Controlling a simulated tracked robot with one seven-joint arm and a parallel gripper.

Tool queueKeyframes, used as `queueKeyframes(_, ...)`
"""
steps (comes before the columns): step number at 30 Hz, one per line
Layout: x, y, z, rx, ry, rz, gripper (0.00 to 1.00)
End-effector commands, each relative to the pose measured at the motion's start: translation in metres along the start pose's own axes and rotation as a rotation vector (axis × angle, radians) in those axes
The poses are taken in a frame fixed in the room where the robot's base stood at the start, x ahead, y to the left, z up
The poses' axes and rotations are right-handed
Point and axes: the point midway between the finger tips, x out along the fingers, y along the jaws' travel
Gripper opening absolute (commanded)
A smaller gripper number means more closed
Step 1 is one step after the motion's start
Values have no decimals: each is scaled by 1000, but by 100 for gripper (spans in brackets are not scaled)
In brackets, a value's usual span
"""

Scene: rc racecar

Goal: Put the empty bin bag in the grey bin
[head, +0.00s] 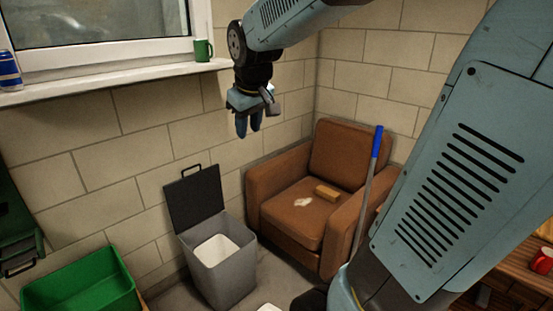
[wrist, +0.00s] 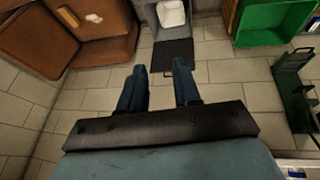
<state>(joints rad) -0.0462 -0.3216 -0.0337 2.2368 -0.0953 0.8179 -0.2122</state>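The grey bin (head: 222,278) stands on the floor against the wall with its dark lid (head: 194,198) open. A white bag-like thing (head: 215,249) lies inside it; I cannot tell whether it is empty or how it sits. In the wrist view the bin (wrist: 151,22), the white thing (wrist: 171,14) and the lid (wrist: 173,54) show at the top, beyond my fingers. My gripper (head: 248,124) is high above the floor, near the wall, up and to the right of the bin. Its two fingers (wrist: 159,72) are apart with nothing between them.
A brown armchair (head: 290,212) with a sponge-like block (head: 327,193) and a pale patch stands right of the bin; a blue-handled pole (head: 369,178) leans by it. A green crate (head: 84,285) is left.

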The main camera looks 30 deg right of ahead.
Motion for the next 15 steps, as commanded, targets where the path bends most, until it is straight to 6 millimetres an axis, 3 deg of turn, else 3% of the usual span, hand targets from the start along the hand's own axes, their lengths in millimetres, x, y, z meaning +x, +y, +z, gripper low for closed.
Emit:
queueKeyframes(6,-33,-18,60,117,41,-14,32)
queueKeyframes(15,-53,-43,129,250,79,-36,32)
